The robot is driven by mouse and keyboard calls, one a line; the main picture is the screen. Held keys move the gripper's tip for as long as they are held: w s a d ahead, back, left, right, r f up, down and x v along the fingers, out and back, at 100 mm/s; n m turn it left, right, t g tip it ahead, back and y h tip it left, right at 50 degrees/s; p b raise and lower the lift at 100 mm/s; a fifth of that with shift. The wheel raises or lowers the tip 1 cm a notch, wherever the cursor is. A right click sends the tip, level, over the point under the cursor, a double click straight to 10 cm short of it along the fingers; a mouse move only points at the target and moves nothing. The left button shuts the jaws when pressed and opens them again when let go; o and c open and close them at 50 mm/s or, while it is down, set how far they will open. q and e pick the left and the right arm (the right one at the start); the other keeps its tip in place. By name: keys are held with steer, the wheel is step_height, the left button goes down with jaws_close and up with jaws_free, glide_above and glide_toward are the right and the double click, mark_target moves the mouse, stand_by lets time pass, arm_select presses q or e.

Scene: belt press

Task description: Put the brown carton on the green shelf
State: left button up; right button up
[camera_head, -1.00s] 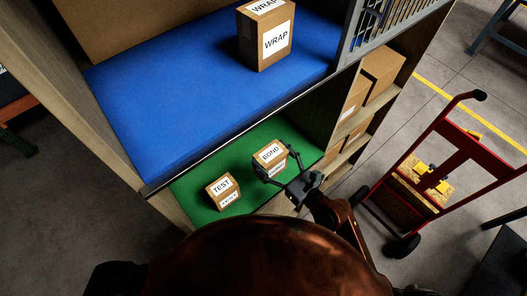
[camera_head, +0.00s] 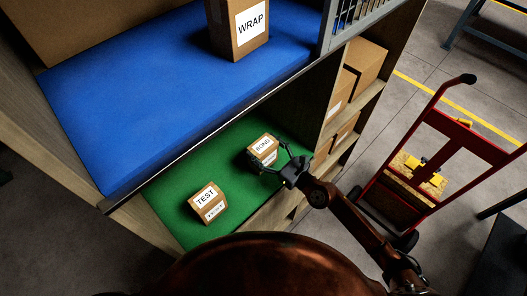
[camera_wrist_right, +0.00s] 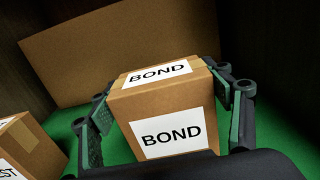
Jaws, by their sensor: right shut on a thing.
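A brown carton labelled BOND (camera_head: 263,147) is at the green shelf (camera_head: 222,165), the lower level of the rack. My right gripper (camera_head: 268,162) is shut on it, with a finger on each side. In the right wrist view the BOND carton (camera_wrist_right: 165,112) stands upright between the fingers, its label facing the camera. Its base is hidden there, so I cannot tell whether it touches the green surface. A second brown carton labelled TEST (camera_head: 207,203) sits on the green shelf to its left. My left gripper is not in view.
The blue shelf (camera_head: 150,100) above carries a brown carton labelled WRAP (camera_head: 238,28). More cartons (camera_head: 362,65) sit in a side rack. A red hand truck (camera_head: 440,150) stands on the floor to the right. A large brown panel (camera_wrist_right: 120,45) is behind the BOND carton.

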steer(key=shift+f, duration=0.65)
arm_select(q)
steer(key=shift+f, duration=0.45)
arm_select(e)
steer(key=shift+r, duration=0.1)
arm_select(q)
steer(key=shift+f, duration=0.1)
arm_select(e)
steer(key=o, duration=1.5)
steer(key=shift+c, duration=0.2)
